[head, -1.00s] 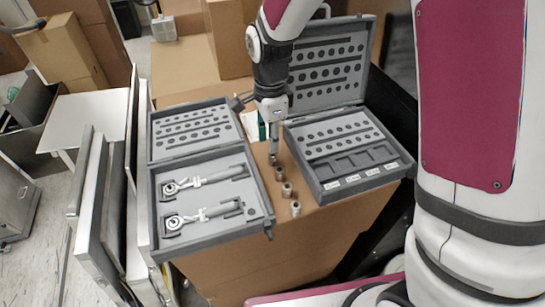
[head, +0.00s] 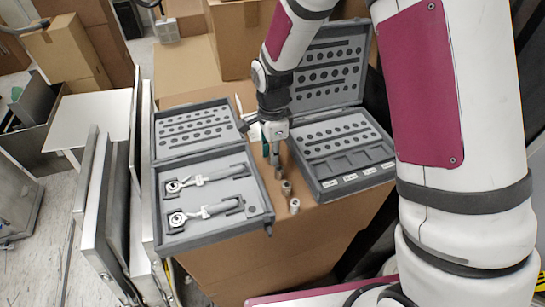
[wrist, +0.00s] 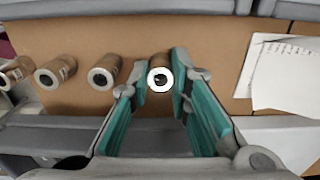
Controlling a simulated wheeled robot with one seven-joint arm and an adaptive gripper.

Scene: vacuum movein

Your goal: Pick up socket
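Several small brown-grey metal sockets stand upright in a row on a cardboard box. In the wrist view, the end socket (wrist: 160,79) sits between the two teal-padded fingertips of my gripper (wrist: 160,84). The fingers straddle it closely, one on each side, with the socket still standing on the box. Neighbouring sockets stand to its left, one next to it (wrist: 103,76) and another farther off (wrist: 48,75). In the head view, my gripper (head: 275,158) points down and hides the end socket; two sockets (head: 286,187) (head: 294,205) show clearly in front of it.
An open grey case with two wrench-like tools (head: 205,205) lies left of the row. Another open grey case (head: 350,160) with holes and labelled compartments lies to the right. White papers (wrist: 285,75) lie right of my gripper in the wrist view. The cardboard top (head: 265,185) between the cases is narrow.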

